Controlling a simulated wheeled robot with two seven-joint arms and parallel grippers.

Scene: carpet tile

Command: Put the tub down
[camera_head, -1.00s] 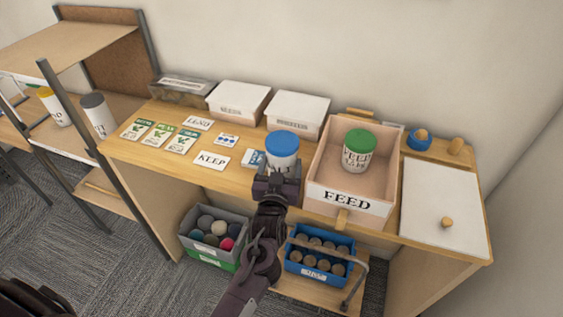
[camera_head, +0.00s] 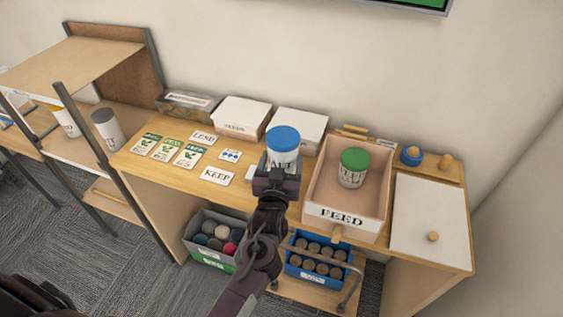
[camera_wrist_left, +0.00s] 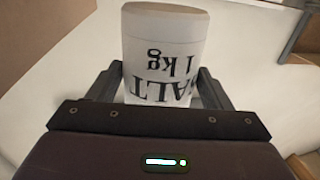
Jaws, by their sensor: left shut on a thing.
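A white tub with a blue lid (camera_head: 283,142) is held in my left gripper (camera_head: 277,172) above the middle of the wooden bench. In the left wrist view the same tub (camera_wrist_left: 165,55) stands between the two dark fingers (camera_wrist_left: 165,88), and its lettering reads "ALT 1 kg" upside down. The fingers close on its sides. Its lower part is hidden behind the gripper in the head view. My right gripper is not in view.
An open wooden FEED box (camera_head: 375,216) holds a green-lidded tub (camera_head: 353,168). White boxes (camera_head: 242,117) stand along the back. Cards, including KEEP (camera_head: 217,175) and LEND (camera_head: 203,137), lie left. A white panel with a knob (camera_head: 431,215) is at right.

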